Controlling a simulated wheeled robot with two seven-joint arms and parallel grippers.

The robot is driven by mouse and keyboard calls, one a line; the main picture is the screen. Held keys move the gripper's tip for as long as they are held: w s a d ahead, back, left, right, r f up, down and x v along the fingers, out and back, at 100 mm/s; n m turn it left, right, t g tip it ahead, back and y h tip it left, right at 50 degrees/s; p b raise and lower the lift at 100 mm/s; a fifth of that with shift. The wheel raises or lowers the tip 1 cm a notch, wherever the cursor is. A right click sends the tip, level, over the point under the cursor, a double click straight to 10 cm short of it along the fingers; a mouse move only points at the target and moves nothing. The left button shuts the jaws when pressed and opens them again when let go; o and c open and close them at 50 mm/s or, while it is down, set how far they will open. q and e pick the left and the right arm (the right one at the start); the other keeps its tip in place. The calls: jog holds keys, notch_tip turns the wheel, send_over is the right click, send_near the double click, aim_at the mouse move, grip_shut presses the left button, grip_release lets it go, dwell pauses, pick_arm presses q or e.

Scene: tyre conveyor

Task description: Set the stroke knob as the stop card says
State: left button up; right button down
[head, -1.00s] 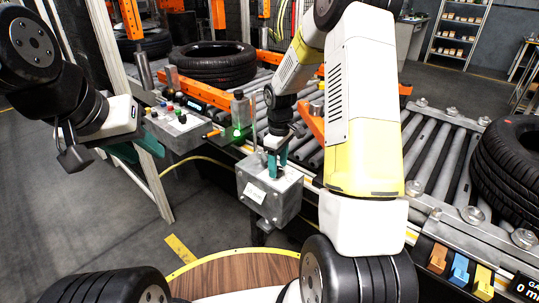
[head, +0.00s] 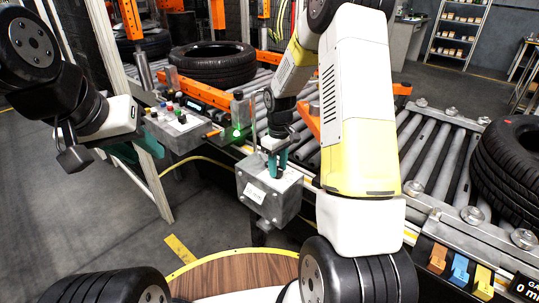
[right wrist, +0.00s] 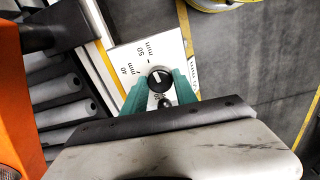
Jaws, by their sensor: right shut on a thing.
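The stroke knob (right wrist: 159,80) is a black round knob with a pale mark, on a white dial plate (right wrist: 135,62) printed with 40, 50 and mm. The plate is on top of a grey metal box (head: 270,190) beside the conveyor. My right gripper (head: 276,172) points down at the box top; in the right wrist view its teal fingers (right wrist: 162,92) are shut on the knob from both sides. A white card (head: 254,193) is on the box's front; its writing is too small to read. My left gripper (head: 137,150) hangs empty at the left, its teal fingers apart.
Tyres lie on the roller conveyor (head: 425,160) behind. Floor in front of the box is clear.

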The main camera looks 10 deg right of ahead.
aim_at(278, 169)
jog(key=shift+m, duration=0.9)
jog(key=c, duration=1)
grip_release()
jog(key=shift+o, duration=0.2)
notch_tip(278, 169, up, 7)
jog(key=shift+r, duration=0.45)
